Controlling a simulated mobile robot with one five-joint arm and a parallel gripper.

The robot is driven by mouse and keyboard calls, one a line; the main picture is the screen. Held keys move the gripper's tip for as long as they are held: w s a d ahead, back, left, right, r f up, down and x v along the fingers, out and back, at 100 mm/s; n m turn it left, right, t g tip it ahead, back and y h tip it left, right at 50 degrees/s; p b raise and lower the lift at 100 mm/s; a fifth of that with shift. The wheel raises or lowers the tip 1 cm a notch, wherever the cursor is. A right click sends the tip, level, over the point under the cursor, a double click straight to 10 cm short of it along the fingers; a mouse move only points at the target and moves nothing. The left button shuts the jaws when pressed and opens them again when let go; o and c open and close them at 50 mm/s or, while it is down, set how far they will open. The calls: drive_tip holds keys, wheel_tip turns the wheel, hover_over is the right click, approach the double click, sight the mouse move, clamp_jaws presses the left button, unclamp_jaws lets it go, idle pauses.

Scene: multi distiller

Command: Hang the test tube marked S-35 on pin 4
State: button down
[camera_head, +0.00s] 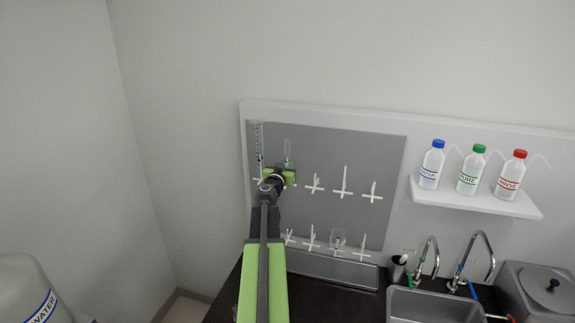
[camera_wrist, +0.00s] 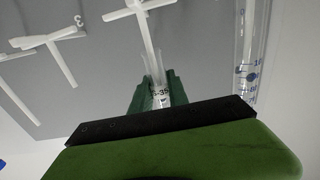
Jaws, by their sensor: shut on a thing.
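The clear test tube marked S-35 (camera_wrist: 160,92) is held between the green fingers of my gripper (camera_wrist: 157,98). A white pin (camera_wrist: 146,32) reaches down to the tube's far end and overlaps it in the wrist view; I cannot tell whether its tip is inside. In the head view, my gripper (camera_head: 284,174) is at the upper left of the grey pegboard (camera_head: 325,205), with a clear tube (camera_head: 287,150) rising above it. The number of the pin at the tube is not readable; the neighbouring pin label (camera_wrist: 80,19) looks like a 3.
A tall graduated tube (camera_head: 258,148) hangs just left of my gripper; it also shows in the wrist view (camera_wrist: 248,60). Bare pins (camera_head: 343,185) stand to the right. Bottles (camera_head: 470,174) stand on a shelf at right.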

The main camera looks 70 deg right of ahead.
sight(287, 144)
wheel_tip(287, 144, up, 9)
drive_tip(key=p, duration=0.8)
drive_tip(key=shift+r, duration=0.15)
drive_tip(key=shift+a, duration=0.15)
drive_tip(key=a, duration=0.3)
drive_tip(key=shift+s+f, duration=0.2)
drive_tip(key=shift+f, duration=0.2)
drive_tip(key=shift+r, duration=0.15)
